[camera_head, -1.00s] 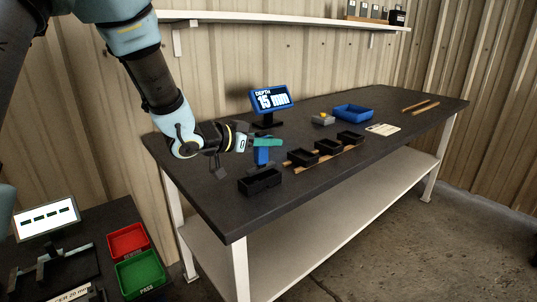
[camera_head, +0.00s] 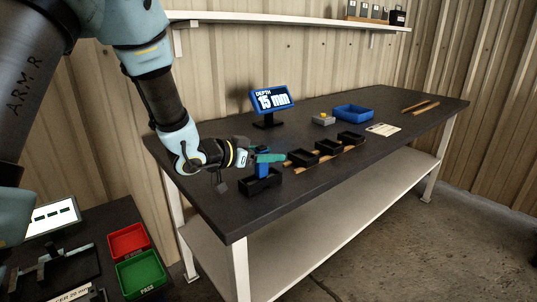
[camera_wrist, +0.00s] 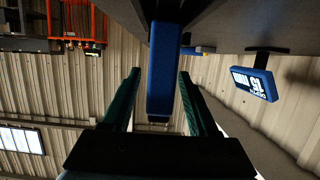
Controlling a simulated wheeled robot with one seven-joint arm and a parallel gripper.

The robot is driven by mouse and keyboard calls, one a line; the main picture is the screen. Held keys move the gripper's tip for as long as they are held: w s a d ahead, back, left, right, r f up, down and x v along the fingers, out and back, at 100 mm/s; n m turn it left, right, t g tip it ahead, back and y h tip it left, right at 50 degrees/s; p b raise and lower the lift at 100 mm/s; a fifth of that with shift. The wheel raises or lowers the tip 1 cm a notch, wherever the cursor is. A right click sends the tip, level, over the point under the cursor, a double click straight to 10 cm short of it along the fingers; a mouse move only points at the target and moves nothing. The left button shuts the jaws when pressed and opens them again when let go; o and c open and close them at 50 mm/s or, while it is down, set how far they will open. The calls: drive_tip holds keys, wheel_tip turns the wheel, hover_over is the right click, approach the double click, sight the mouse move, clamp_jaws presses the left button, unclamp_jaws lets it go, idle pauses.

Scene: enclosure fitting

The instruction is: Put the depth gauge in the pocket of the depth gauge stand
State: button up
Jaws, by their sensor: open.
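The blue depth gauge (camera_head: 263,167) stands upright at the black open-topped box (camera_head: 261,184), which looks like the depth gauge stand, near the table's left end. Its lower end is hidden behind the box's front wall and looks to be inside it; how deep it sits I cannot tell. My gripper (camera_head: 266,157), with teal fingers, is at the gauge's upper part. In the wrist view the gauge (camera_wrist: 164,65) lies between the two fingers of my gripper (camera_wrist: 159,76), with a visible gap on each side. The gripper is open.
A blue-framed display (camera_head: 271,100) reading "DEPTH 15 mm" stands behind. A blue bin (camera_head: 352,113) and a paper card (camera_head: 383,129) lie farther right. The table's front edge is close to the box.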

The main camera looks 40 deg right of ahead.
drive_tip(key=shift+r, duration=0.1)
drive_tip(key=b+v, duration=0.1)
drive_tip(key=v, duration=1.1)
drive_tip(key=w+a+f+n+t+y, duration=0.2)
drive_tip(key=w+a+n+t+y, duration=0.3)
drive_tip(key=w+a, duration=0.5)
drive_tip(key=w+a+f+n+t+y, duration=0.1)
drive_tip(key=w+a+n+t+y, duration=0.15)
drive_tip(key=a, duration=0.45)
drive_tip(key=w+a+f+n+t+y, duration=0.1)
drive_tip(key=w+a+f+n+y, duration=0.15)
drive_tip(key=a, duration=0.35)
drive_tip(key=s+a+f+n+g+y, duration=0.1)
drive_tip(key=s+a+n+g+y, duration=0.1)
drive_tip(key=s+a, duration=0.3)
drive_tip(key=s+a+f+n+g+y, duration=0.1)
drive_tip(key=s+a+n+g, duration=0.3)
drive_tip(key=a, duration=0.8)
drive_tip(key=s+n+y, duration=0.1)
drive_tip(key=s, duration=0.1)
drive_tip(key=shift+s+a+f, duration=0.15)
drive_tip(key=shift+s+f, duration=0.15)
drive_tip(key=shift+f, duration=0.05)
